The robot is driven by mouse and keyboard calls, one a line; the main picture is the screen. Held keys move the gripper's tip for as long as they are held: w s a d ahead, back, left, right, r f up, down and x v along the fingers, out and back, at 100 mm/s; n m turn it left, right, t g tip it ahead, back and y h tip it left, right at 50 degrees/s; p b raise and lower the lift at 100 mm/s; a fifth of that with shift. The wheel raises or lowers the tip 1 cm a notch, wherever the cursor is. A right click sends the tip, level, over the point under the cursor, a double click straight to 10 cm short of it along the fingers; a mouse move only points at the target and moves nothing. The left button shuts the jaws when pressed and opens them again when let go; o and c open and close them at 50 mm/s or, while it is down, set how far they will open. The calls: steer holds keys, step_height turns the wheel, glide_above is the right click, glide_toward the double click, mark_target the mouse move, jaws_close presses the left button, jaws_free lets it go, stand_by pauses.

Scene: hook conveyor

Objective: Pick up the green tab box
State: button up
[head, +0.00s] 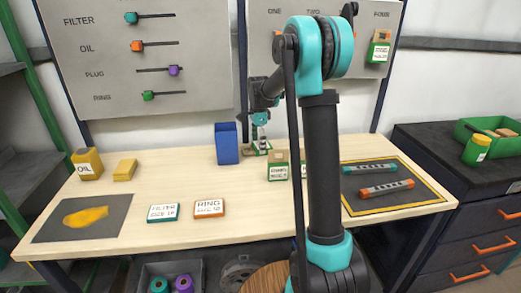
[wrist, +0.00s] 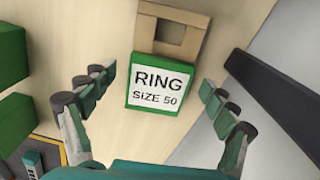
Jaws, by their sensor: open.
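A green box with a tan holed tab (wrist: 157,80) shows in the middle of the wrist view. Its white label reads RING SIZE 50. My gripper (wrist: 153,100) is open, with one finger on each side of this box and a visible gap to both. In the head view my gripper (head: 260,140) is at the back middle of the table, right of the blue bin, over a green box (head: 262,151) that it partly hides. Another green box with a tan tab and white label (head: 278,170) stands just in front and to the right.
A tall blue bin (head: 227,143) stands close to the left of my gripper. Green blocks (wrist: 14,140) show at the wrist view's left edge. A dark mat (head: 385,203) with two tools lies right. Two labelled tiles (head: 209,209) lie in front. My arm hides part of the table.

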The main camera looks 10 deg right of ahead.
steer(key=shift+f, duration=0.15)
steer(key=c, duration=1.4)
steer(key=shift+r, duration=0.6)
step_height(320, 180, up, 2)
steer(key=shift+r, duration=0.15)
steer(key=d, duration=1.8)
